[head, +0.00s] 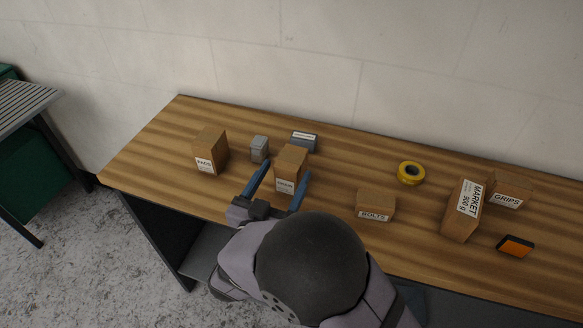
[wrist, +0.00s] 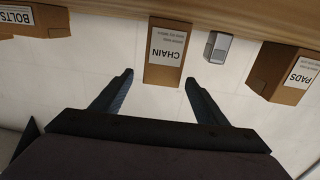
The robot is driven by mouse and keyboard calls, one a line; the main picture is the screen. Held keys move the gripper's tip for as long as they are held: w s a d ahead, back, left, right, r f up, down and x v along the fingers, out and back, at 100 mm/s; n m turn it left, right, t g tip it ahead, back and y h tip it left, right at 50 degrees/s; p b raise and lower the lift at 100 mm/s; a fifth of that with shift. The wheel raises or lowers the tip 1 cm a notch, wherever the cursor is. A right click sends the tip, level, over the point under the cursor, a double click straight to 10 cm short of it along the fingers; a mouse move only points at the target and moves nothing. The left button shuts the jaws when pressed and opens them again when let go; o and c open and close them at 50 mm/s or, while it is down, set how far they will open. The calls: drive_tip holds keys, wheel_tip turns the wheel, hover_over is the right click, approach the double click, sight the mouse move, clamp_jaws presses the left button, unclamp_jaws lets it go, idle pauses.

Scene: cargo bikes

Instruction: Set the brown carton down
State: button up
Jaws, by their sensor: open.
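A brown carton labelled CHAIN (head: 290,158) stands upright on the wooden workbench (head: 330,215). In the wrist view, which looks upside down, the CHAIN carton (wrist: 166,62) shows its white label towards me. My gripper (head: 284,173) is open, one blue finger on each side of this carton. In the wrist view my gripper (wrist: 159,77) shows gaps between both fingertips and the carton, so it does not appear gripped. Other brown cartons are PADS (head: 211,148), BOLTS (head: 375,204), MARKET (head: 461,210) and GRIPS (head: 511,187). The CHAIN carton's lower front is partly hidden in the head view.
A yellow tape roll (head: 411,173) and an orange-and-black item (head: 515,245) lie to the right. Bench space is clear between CHAIN and BOLTS. A wall runs behind.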

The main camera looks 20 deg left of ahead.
drive_tip(key=shift+w+r+p, duration=0.2)
drive_tip(key=shift+w+p, duration=0.7)
drive_tip(key=shift+w, duration=1.45)
drive_tip(key=shift+w+f, duration=0.1)
drive_tip(key=shift+w, duration=0.5)
drive_tip(key=shift+c, duration=0.3)
drive_tip(key=c, duration=1.3)
wheel_tip(320, 180, up, 10)
drive_tip(key=shift+r+b, duration=0.1)
drive_tip(key=shift+b, duration=0.3)
wheel_tip(320, 180, up, 5)
drive_tip(key=p, duration=0.5)
hover_over(292, 157)
